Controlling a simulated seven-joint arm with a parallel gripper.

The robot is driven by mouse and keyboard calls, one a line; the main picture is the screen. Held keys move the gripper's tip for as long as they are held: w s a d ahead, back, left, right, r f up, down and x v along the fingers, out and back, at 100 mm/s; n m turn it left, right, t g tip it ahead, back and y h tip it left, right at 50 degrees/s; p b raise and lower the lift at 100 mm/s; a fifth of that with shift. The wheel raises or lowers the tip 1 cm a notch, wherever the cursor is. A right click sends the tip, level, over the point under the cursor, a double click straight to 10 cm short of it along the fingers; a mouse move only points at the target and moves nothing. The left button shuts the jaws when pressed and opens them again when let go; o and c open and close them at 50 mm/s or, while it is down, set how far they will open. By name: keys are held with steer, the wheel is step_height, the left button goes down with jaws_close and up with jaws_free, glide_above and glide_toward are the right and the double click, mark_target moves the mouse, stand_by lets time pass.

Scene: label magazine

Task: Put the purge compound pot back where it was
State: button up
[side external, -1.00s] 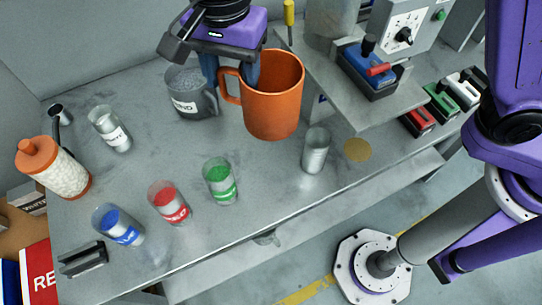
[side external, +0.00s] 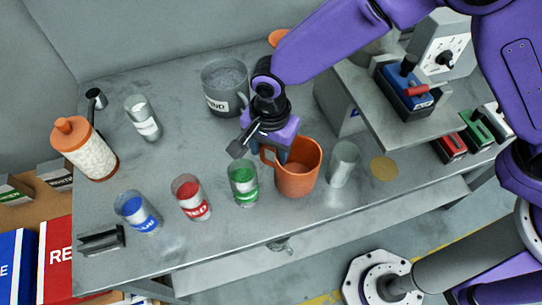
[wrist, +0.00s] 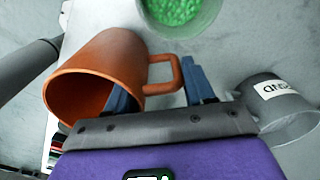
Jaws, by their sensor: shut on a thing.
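The orange pot (side external: 299,167), a mug shape with a side handle and no readable label, is the one I take for the purge compound pot. It is upright between the green-filled cup and an empty clear cup, at or just above the bench; I cannot tell if its base touches. My gripper (side external: 281,158) points down at its handle side and is shut on it. In the wrist view the pot (wrist: 110,62) lies left, its handle near the blue fingers of my gripper (wrist: 158,84); the exact contact is partly hidden.
The green-filled cup (side external: 243,190) stands close left of the pot, the clear cup (side external: 343,165) close right. Red (side external: 192,201) and blue (side external: 137,216) cups stand further left. A grey labelled mug (side external: 224,98) is behind. A tan disc (side external: 384,168) lies right, beside a raised metal shelf (side external: 400,125).

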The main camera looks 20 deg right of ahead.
mark_target(270, 163)
steer(key=shift+f, duration=1.7)
steer(key=shift+f, duration=0.15)
steer(key=o, duration=1.5)
steer(key=shift+c, duration=0.2)
step_height(270, 163, up, 12)
steer(key=shift+r, duration=0.2)
steer(key=shift+s, duration=0.1)
